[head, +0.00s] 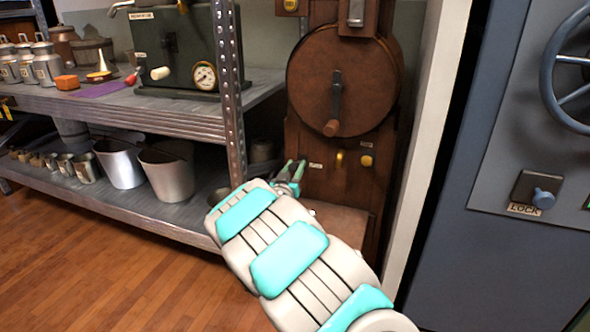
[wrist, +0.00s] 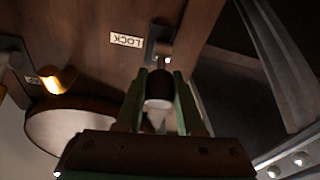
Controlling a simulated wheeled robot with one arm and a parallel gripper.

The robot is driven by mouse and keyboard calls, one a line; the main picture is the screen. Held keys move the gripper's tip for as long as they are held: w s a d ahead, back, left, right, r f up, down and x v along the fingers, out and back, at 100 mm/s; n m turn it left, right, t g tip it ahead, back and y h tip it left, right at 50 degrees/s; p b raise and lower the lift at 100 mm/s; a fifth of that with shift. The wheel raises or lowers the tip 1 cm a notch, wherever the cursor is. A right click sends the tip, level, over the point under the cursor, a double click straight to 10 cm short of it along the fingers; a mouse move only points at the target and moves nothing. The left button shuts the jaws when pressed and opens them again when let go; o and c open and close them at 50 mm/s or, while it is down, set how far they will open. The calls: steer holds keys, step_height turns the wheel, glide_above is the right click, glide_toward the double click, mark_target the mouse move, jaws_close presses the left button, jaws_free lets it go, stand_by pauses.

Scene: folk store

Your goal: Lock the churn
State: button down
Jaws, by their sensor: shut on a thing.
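The churn is a tall brown wooden cabinet with a round drum (head: 310,85) and a crank handle (head: 335,100) on its front. My gripper (head: 295,168) is at the churn's lower left front. In the wrist view, my gripper (wrist: 163,92) is shut on a dark lock knob (wrist: 159,88), with a green finger on each side. A metal plate (wrist: 160,45) is beyond the knob. The LOCK label (wrist: 126,40) is beside it, upside down; a small label also shows in the head view (head: 315,166). In the head view, my gripper hides the knob.
A yellow lever (head: 340,159) and a yellow knob (head: 366,161) are on the churn front. A metal shelf (head: 150,120) with buckets and a gauge machine stands left. A white post (head: 428,130) and a blue-grey safe door (head: 490,120) with its own LOCK knob (head: 543,199) stand right.

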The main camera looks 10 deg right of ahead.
steer(key=shift+f+t+h+b, duration=0.3)
steer(key=shift+f+t+b, duration=0.1)
steer(key=shift+f+t, duration=0.15)
steer(key=shift+s+a+t+h+b, duration=0.15)
steer(key=shift+t+h+b, duration=0.2)
steer(key=shift+t, duration=0.4)
steer(key=c, duration=0.5)
jaws_free()
steer(key=shift+s+a+f, duration=0.2)
steer(key=shift+s, duration=0.2)
steer(key=s+a, duration=0.1)
steer(key=s, duration=0.2)
steer(key=s+a, duration=0.2)
steer(key=s, duration=0.2)
steer(key=s+a, duration=0.2)
steer(key=s, duration=0.2)
steer(key=shift+a, duration=0.1)
steer(key=shift+f, duration=0.1)
steer(key=shift+c, duration=0.4)
